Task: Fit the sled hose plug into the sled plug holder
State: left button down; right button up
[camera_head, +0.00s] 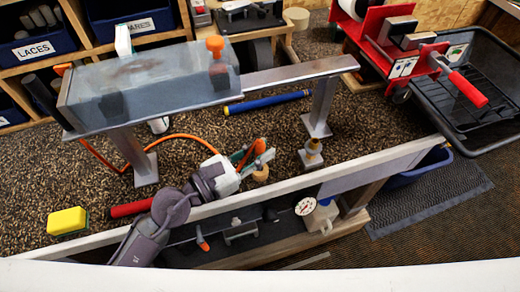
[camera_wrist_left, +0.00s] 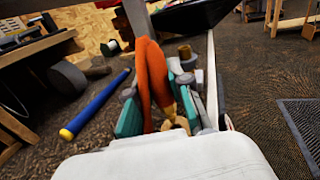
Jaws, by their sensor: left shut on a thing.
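The orange sled hose (camera_head: 185,136) runs from under the grey sled rail to my left gripper (camera_head: 256,157). My left gripper is shut on the hose plug end, which shows orange between the teal fingers in the left wrist view (camera_wrist_left: 158,85); a yellowish tip shows low between them (camera_wrist_left: 187,104). The sled plug holder (camera_head: 313,153), a grey metal block with a brass-coloured top, stands on the bench to the right of the gripper, apart from it. A brown cylinder beyond the fingers in the wrist view looks like its top (camera_wrist_left: 185,52). My right gripper is not in view.
The grey sled box (camera_head: 150,80) and its rail stand behind the gripper on metal legs. A blue and yellow rod (camera_head: 267,102) lies behind. A tan round piece (camera_head: 261,174) is by the fingertips. A yellow sponge (camera_head: 67,221) and red-handled tool (camera_head: 131,208) lie left.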

pick_arm(q)
jog(key=shift+f+b, duration=1.3)
jog(key=shift+f, duration=0.4)
jog(key=c, duration=1)
grip_release()
jog(key=shift+r, duration=0.1)
jog(key=v, duration=1.2)
